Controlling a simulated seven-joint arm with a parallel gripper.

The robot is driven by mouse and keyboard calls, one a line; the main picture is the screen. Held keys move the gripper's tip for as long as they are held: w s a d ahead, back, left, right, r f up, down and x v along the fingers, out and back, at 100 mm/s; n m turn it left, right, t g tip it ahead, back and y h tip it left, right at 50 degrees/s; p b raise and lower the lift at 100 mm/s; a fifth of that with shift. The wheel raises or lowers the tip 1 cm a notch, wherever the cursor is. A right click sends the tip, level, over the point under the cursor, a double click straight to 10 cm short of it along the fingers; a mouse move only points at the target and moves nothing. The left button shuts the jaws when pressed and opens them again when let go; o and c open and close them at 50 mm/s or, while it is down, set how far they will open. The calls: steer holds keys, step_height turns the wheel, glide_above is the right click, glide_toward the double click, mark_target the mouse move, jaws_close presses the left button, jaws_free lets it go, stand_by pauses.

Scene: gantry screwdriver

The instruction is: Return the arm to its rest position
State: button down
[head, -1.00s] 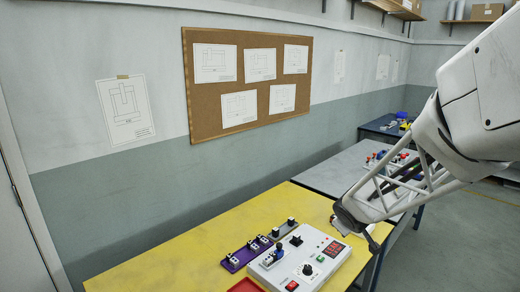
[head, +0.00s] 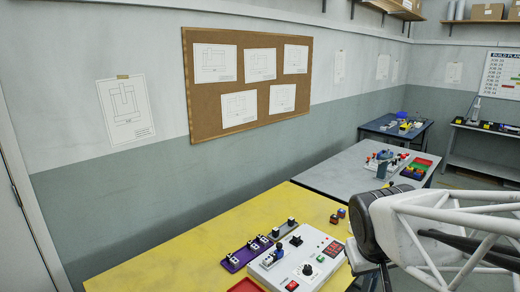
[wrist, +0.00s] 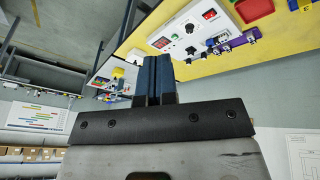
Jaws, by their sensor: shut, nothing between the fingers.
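My gripper (wrist: 161,72) shows in the wrist view as two dark blue fingers pressed together, with nothing between them. My white lattice arm with a black rounded joint stands at the lower right of the head view, beyond the right edge of the yellow table. The yellow table (head: 160,262) carries a white control box (head: 300,258) with a red display and a dial. The control box also shows in the wrist view (wrist: 186,40), where the scene appears upside down. My gripper touches none of these things.
A purple strip (head: 246,254) and a grey strip (head: 283,230) with small parts lie beside the control box. Small blocks (head: 338,216) sit at the table's right. A grey table (head: 335,172) stands behind, with a red and green tray (head: 414,170). The wall holds a corkboard (head: 222,108).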

steer(key=s+a+m+g+y, duration=0.1)
steer(key=s+a, duration=0.2)
steer(key=s, duration=0.6)
steer(key=shift+r+y, duration=0.2)
steer(key=shift+y, duration=0.2)
steer(key=shift+a, duration=0.1)
stand_by(1.8)
